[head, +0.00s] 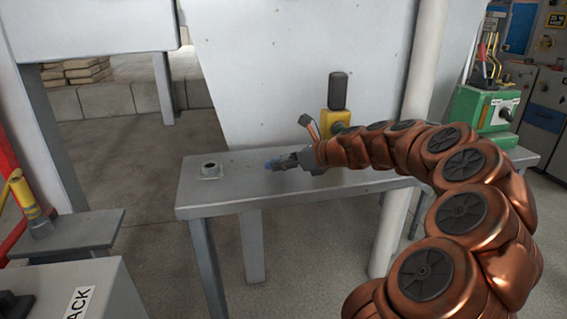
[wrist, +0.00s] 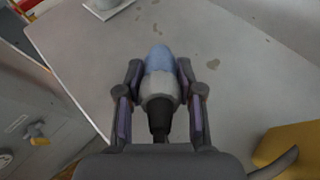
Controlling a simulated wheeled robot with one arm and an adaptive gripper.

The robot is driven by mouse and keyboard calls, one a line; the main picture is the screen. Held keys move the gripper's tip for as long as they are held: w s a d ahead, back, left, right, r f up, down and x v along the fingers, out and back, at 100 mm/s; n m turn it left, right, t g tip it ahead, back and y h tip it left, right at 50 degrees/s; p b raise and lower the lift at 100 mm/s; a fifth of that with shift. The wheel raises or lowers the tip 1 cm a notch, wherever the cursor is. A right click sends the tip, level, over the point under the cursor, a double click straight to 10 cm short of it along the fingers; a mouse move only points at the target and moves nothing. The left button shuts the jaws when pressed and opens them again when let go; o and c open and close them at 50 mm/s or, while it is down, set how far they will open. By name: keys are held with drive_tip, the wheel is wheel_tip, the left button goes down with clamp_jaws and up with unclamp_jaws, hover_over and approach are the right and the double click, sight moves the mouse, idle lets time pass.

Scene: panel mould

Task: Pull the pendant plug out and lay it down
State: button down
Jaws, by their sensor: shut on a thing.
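My gripper (head: 291,162) is at the end of my copper-coloured arm, just over the grey bench (head: 215,197). It is shut on the pendant plug, which has a blue front (wrist: 159,57), a pale grey middle and a dark rear. In the wrist view my gripper (wrist: 160,85) has a finger on each side of the plug. The plug's blue tip (head: 271,165) points left in the head view. I cannot tell whether the plug touches the bench top.
A yellow block with a black upright knob (head: 338,92) stands behind my gripper. A green box with levers (head: 484,108) is at right, beside a pale vertical pipe (head: 423,60). A yellow-handled lever (head: 25,195) is at far left.

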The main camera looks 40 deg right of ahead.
drive_tip(key=c, duration=0.7)
unclamp_jaws()
drive_tip(key=shift+o, duration=0.2)
drive_tip(key=v, duration=1.2)
